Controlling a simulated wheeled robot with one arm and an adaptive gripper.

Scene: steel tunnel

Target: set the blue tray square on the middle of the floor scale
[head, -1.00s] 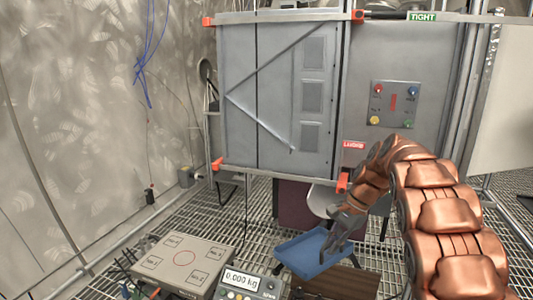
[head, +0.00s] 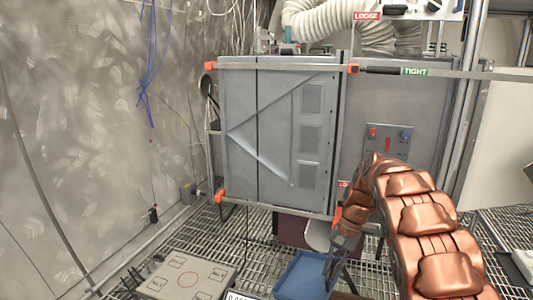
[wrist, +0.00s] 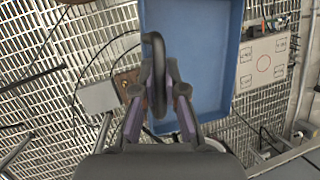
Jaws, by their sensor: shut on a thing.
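The blue tray (head: 300,274) is at the bottom centre of the head view, its lower part cut off. It fills the upper middle of the wrist view (wrist: 205,60). My gripper (head: 342,248) is at its right side in the head view. In the wrist view, my gripper (wrist: 158,85) is closed around a dark curved bar at the tray's edge; the grip on the tray is partly hidden. The floor scale (head: 212,271), a pale plate with a red circle in its middle, lies left of the tray, apart from it and bare. It also shows in the wrist view (wrist: 248,78).
The scale's display (head: 238,295) is mostly cut off at the bottom edge. A grey cabinet (head: 280,135) with orange corners stands behind. A panel with coloured buttons (head: 388,143) is right of it. The floor is metal grating (head: 205,235). A curved wall (head: 80,120) bounds the left.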

